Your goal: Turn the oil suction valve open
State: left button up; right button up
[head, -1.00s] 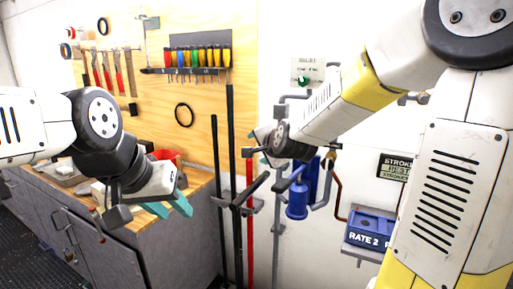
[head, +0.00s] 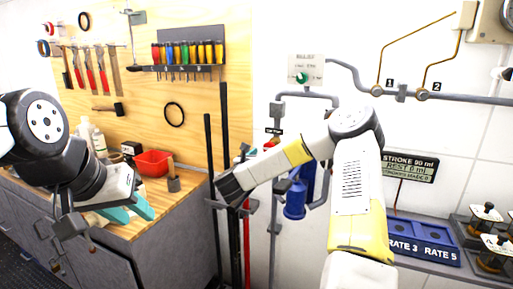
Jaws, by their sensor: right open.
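I cannot pick out the oil suction valve for certain. A small red part (head: 271,143) shows on the grey pipework below a small dark label, partly covered by my right forearm. The blue cylinder (head: 295,200) of the pump hangs below it, partly behind my arm. My right gripper (head: 242,157) is open, left of the pipework and in front of the dark upright bars. Its fingers are mostly hidden behind my wrist, so contact cannot be told.
The wooden workbench (head: 143,228) holds a red bin (head: 153,163) and a hammer. A relief panel (head: 306,70) with a green knob is on the wall. A stroke display (head: 409,167), a blue rate tray (head: 422,240) and several metal-topped jars stand at right.

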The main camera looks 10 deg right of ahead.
aim_at(269, 146)
jog(key=x, duration=0.6)
jog(key=shift+w+d, duration=0.15)
jog(key=shift+c, duration=0.3)
jog(key=c, duration=1.3)
jog(key=shift+c, duration=0.2)
